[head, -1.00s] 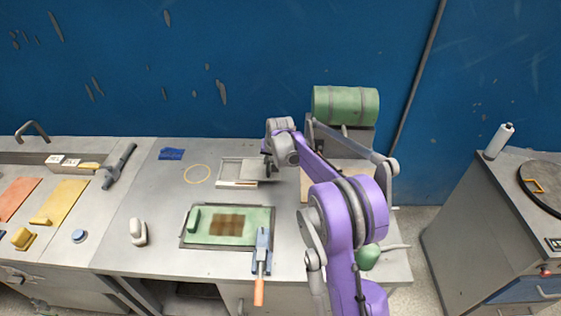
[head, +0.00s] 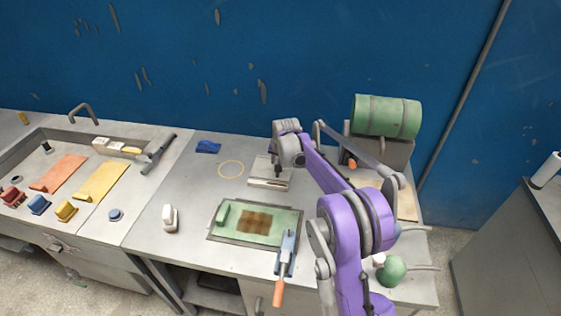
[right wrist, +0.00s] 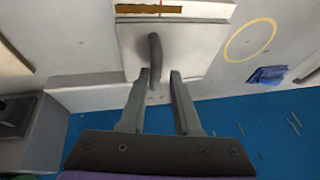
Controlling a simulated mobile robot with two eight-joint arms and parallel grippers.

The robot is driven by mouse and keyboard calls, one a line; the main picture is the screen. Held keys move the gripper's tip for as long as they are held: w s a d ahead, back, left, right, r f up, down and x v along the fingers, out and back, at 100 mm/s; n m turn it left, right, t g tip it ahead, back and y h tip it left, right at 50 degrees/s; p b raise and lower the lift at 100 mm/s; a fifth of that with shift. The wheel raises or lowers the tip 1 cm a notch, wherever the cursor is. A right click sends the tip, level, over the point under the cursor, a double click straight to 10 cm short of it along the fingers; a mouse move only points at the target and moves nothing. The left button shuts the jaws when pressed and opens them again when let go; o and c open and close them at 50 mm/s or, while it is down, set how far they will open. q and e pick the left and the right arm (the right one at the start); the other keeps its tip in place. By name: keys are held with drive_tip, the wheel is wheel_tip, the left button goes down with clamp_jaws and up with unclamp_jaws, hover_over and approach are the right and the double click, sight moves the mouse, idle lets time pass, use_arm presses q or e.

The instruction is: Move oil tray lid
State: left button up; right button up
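The oil tray (head: 268,184) is a small grey rectangular tray on the bench. The right wrist view shows its front part (right wrist: 185,8) with a strip of amber oil. The grey lid (right wrist: 200,45) is a flat plate over the part behind the strip, with a dark bar handle (right wrist: 154,48) standing up from it. My right gripper (right wrist: 160,74) is open over the lid. The handle's near end shows between the fingertips, closer to the left one in the picture; whether it touches is unclear. In the head view my right wrist hides part of the lid. My left gripper is out of view.
A yellow ring (head: 231,169) and a blue cloth (head: 208,147) lie left of the tray. A green panel mould (head: 232,235) and an orange-handled clamp (head: 280,290) are in front. The blue wall is close behind.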

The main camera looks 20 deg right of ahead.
drive_tip(key=shift+o, duration=1)
drive_tip(key=shift+r, duration=0.1)
drive_tip(key=v, duration=1)
drive_tip(key=shift+r, duration=0.3)
drive_tip(key=shift+s, duration=0.2)
